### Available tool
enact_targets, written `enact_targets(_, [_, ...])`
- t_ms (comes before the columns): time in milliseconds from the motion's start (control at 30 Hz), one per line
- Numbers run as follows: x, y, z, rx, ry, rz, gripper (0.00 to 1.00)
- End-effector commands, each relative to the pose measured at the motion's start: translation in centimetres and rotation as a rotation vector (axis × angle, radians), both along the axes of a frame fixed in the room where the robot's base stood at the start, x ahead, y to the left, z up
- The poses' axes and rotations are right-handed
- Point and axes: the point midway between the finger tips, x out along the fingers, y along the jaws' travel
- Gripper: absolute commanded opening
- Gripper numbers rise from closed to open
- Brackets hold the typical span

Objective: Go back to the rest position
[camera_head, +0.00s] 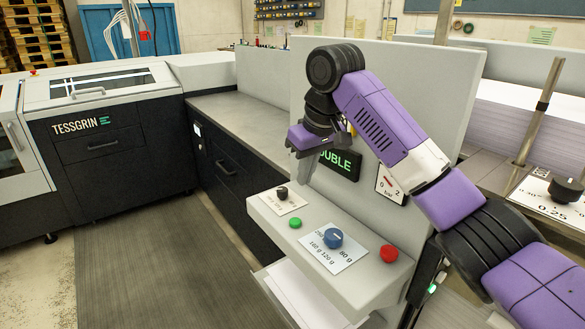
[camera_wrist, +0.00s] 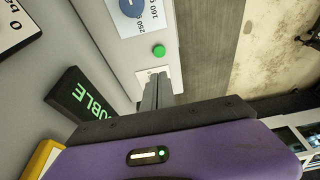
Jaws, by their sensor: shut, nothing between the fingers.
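My gripper (camera_head: 300,181) hangs from the purple arm in front of the grey upright panel, fingers pointing down and empty. Its fingers are shut together; they also show in the wrist view (camera_wrist: 157,85). The fingertips are a little above the black knob (camera_head: 282,192) on its white label, apart from it as far as the head view shows. In the wrist view the fingers hide that knob, and only part of its label shows. The green button (camera_head: 295,222) is close by, also in the wrist view (camera_wrist: 159,51).
The control shelf (camera_head: 365,287) also carries a blue knob (camera_head: 333,238) and a red button (camera_head: 389,253). A display (camera_head: 341,164) reading DOUBLE is partly behind my gripper, with a gauge (camera_head: 390,185) beside it. The floor (camera_head: 150,265) at left is clear before the TESSGRIN machine (camera_head: 120,140).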

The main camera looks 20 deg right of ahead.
Motion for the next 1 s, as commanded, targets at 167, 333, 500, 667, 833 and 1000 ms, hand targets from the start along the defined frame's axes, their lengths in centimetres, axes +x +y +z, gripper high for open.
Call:
enact_targets(167, [0.4, 0.2, 0.2, 0.007, -0.02, 0.005, 0.0])
enact_targets(333, [3.5, 1.3, 2.0, 0.035, -0.175, 0.017, 0.0])
enact_targets(500, [6.8, 3.4, 5.5, 0.094, -0.423, 0.043, 0.0])
enact_targets(667, [8.3, 6.0, 5.9, 0.193, -0.618, 0.062, 0.0])
enact_targets(833, [8.3, 8.4, 4.9, 0.311, -0.793, 0.056, 0.0])
enact_targets(1000, [6.6, 10.0, 3.1, 0.431, -0.959, 0.014, 0.0])
